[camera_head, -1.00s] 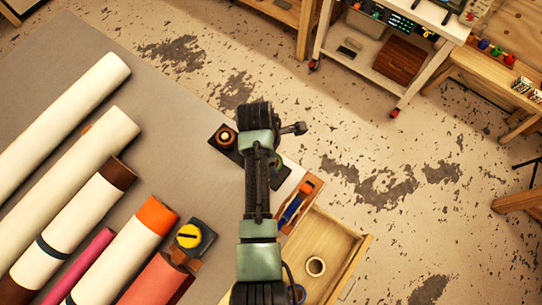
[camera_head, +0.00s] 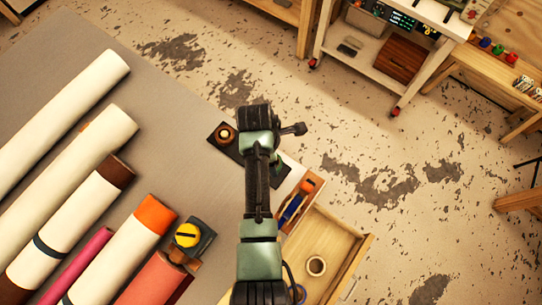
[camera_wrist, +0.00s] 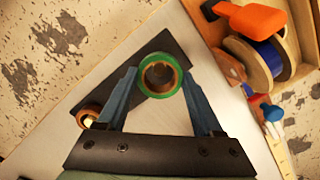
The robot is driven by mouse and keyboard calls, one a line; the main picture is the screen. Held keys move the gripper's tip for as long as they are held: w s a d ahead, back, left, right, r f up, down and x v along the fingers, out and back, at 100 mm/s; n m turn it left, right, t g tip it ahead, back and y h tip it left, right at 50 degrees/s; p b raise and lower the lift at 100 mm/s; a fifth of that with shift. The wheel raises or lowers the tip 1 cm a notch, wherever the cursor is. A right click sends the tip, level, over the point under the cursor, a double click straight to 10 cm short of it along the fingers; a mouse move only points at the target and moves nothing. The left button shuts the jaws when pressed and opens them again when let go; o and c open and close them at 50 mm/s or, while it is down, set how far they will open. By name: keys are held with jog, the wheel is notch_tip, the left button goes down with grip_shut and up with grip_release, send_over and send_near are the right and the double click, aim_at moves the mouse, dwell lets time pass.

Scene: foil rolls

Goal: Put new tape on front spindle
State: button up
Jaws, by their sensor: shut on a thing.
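My gripper (camera_wrist: 160,80) is shut on a green-rimmed tape roll (camera_wrist: 160,92) with a brown core, seen from above in the wrist view. The roll is over one end of a dark plate (camera_wrist: 167,45). Whether it is around a spindle there or above it, I cannot tell; any spindle at that end is hidden. At the plate's other end stands a spindle with a copper-brown roll and a pale centre (camera_wrist: 87,117).
Several large rolls (camera_head: 70,140) and a yellow-topped tape measure (camera_head: 187,235) lie on the grey table at left.

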jog(key=shift+f+b, duration=0.65)
jog(key=shift+f, duration=0.4)
jog(key=shift+f, duration=0.15)
jog(key=shift+f+b, duration=0.35)
jog(key=shift+f, duration=0.2)
jog(key=shift+f, duration=0.4)
dwell(0.4)
jog(key=o, duration=1.4)
jog(key=shift+r, duration=0.1)
